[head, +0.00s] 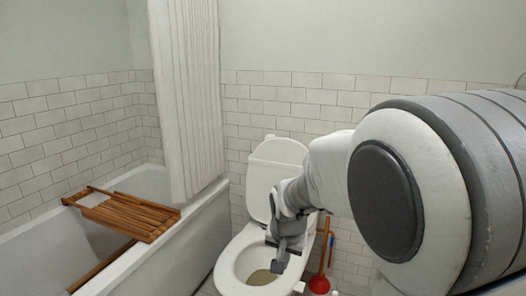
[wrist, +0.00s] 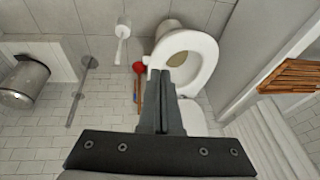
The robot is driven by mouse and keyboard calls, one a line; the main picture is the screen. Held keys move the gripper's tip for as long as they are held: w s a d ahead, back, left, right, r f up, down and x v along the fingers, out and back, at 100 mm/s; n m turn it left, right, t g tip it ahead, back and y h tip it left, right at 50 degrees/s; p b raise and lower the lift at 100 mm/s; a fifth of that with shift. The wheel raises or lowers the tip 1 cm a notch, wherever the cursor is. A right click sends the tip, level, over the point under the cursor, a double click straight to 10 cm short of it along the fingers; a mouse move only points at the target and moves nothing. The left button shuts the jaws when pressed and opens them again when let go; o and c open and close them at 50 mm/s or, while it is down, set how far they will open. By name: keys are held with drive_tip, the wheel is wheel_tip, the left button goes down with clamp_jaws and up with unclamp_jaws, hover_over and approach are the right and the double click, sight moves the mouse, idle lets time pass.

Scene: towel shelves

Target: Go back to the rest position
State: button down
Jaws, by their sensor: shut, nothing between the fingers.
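My gripper (head: 279,266) is in front of and above the open toilet bowl in the head view, with its fingers pointing down. In the wrist view my gripper (wrist: 162,72) has its two fingers together, with nothing between them. The toilet (head: 228,270) has its lid raised. Its seat ring (wrist: 211,58) shows just beyond the fingertips in the wrist view. I cannot tell whether the fingers touch it.
A bathtub (head: 172,262) with a wooden rack (head: 130,215) and a white curtain (head: 188,100) is at left. A red plunger (head: 319,284) stands right of the toilet. The wrist view shows a metal bin (wrist: 24,84) and a white toilet brush (wrist: 122,30).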

drive_tip(key=s+d+r+n+t, duration=0.1)
drive_tip(key=s+d+r, duration=0.25)
drive_tip(key=s, duration=0.45)
drive_tip(key=s+d+r+n, duration=0.2)
drive_tip(key=s+d+r, duration=0.15)
drive_tip(key=s, duration=0.45)
drive_tip(key=s+d+r+n+t, duration=0.15)
drive_tip(key=s+r, duration=0.25)
drive_tip(key=s, duration=0.4)
wheel_tip(320, 180, up, 23)
drive_tip(key=p, duration=2.2)
drive_tip(key=shift+w+d+g+p, duration=0.2)
drive_tip(key=shift+d+g+p, duration=0.2)
drive_tip(key=shift+g, duration=0.05)
drive_tip(key=shift+w, duration=0.1)
